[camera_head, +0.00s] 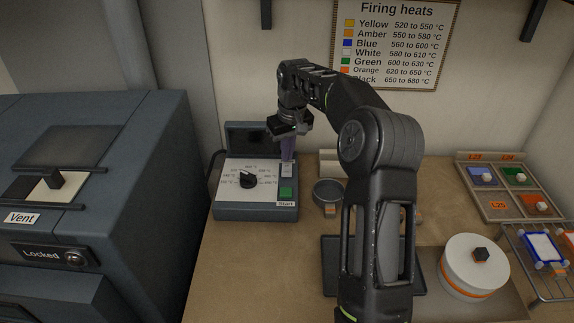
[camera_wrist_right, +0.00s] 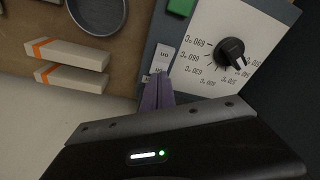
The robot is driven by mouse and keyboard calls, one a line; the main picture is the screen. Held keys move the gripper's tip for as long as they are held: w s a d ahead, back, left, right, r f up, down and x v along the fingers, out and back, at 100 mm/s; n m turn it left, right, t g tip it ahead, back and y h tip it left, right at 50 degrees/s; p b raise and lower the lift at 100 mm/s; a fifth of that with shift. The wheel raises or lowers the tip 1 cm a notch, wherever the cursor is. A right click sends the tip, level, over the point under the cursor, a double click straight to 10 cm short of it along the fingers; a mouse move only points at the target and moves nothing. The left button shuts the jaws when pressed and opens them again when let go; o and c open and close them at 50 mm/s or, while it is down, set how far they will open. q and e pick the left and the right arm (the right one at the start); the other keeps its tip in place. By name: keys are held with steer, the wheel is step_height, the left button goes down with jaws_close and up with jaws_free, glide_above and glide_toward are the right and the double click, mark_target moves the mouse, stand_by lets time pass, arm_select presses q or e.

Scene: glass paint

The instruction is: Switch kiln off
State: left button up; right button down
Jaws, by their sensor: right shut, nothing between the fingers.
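The kiln (camera_head: 150,150) is the large dark grey cabinet on the left, with labels "Vent" and "Locked". Its control box (camera_head: 228,207) stands on the bench beside it, with a black temperature dial (camera_head: 247,180), which also shows in the wrist view (camera_wrist_right: 231,52), and a green Start button (camera_head: 286,193). A small white switch (camera_head: 287,171) sits above the button; it also shows in the wrist view (camera_wrist_right: 163,58). My right gripper (camera_head: 287,156) is shut and empty, its purple fingertips (camera_wrist_right: 157,94) pointing down at the switch's edge. Contact and the switch's position are unclear. My left gripper is out of view.
A round grey dish (camera_head: 328,190) stands right of the control box. A white round block (camera_head: 474,264), a sample tray (camera_head: 512,208) and a wire rack (camera_head: 538,283) are further right. The bench front beside the kiln is clear.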

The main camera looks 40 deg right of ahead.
mark_target(287, 166)
step_height(287, 166, up, 5)
steer(key=p, duration=0.3)
steer(key=shift+p, duration=0.35)
stand_by(0.4)
